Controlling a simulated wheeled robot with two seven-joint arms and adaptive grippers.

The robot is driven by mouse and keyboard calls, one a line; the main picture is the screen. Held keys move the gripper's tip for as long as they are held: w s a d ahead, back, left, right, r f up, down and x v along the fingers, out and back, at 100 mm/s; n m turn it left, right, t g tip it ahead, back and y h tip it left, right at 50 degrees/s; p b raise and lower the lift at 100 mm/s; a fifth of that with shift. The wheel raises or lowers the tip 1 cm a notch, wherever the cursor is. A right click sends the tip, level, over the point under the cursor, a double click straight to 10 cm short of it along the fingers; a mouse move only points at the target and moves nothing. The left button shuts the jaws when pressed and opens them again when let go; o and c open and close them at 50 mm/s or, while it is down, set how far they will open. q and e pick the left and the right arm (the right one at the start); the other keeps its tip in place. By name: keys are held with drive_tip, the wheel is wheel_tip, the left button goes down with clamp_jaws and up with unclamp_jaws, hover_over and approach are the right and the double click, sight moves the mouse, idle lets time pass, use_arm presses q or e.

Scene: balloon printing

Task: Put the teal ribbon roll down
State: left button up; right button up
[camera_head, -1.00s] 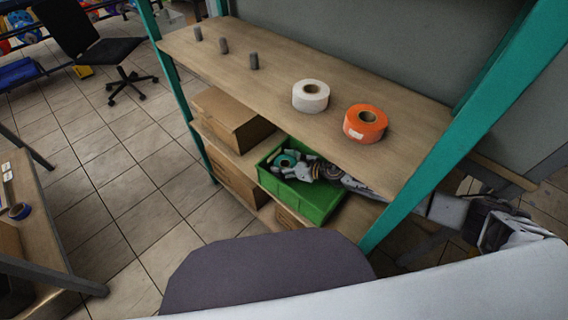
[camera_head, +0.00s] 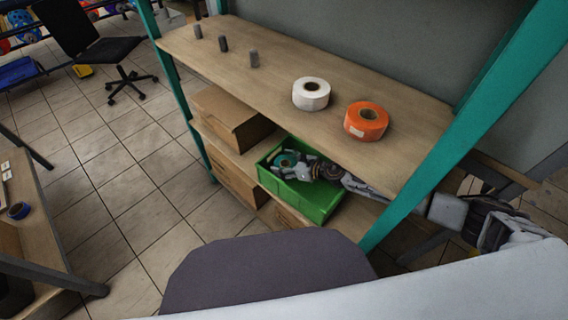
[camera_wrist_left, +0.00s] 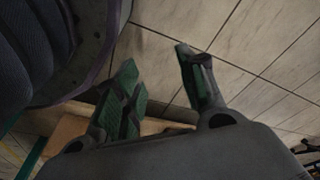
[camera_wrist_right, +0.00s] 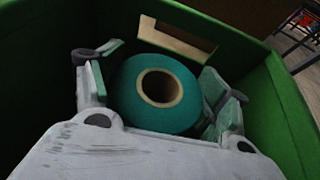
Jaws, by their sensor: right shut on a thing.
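The teal ribbon roll (camera_wrist_right: 158,117) sits between the fingers of my right gripper (camera_wrist_right: 160,82), which is shut on it. Its cardboard core faces the right wrist camera. Roll and gripper are inside the green crate (camera_wrist_right: 287,95), near a wall with a slot. I cannot tell whether the roll touches the crate floor. My left gripper (camera_wrist_left: 157,62) is open and empty above the tiled floor.
The green crate (camera_head: 320,212) stands on the lower shelf beside cardboard boxes (camera_head: 222,113). Above it, the upper shelf board (camera_head: 270,85) carries a white roll (camera_head: 311,95), an orange roll (camera_head: 366,121) and small grey cylinders. The teal shelf post (camera_head: 440,150) stands close to my right arm.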

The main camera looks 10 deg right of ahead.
use_arm(q)
drive_tip(key=shift+r, duration=0.1)
drive_tip(key=shift+w+d+r, duration=0.15)
drive_tip(key=shift+w+r, duration=0.25)
drive_tip(key=shift+w, duration=0.1)
use_arm(e)
drive_tip(key=shift+f, duration=0.15)
use_arm(q)
drive_tip(key=shift+r, duration=0.1)
use_arm(e)
drive_tip(key=shift+f, duration=0.1)
drive_tip(key=o, duration=1)
drive_tip(key=shift+s, duration=0.1)
drive_tip(key=shift+o, duration=0.4)
drive_tip(key=shift+f, duration=0.1)
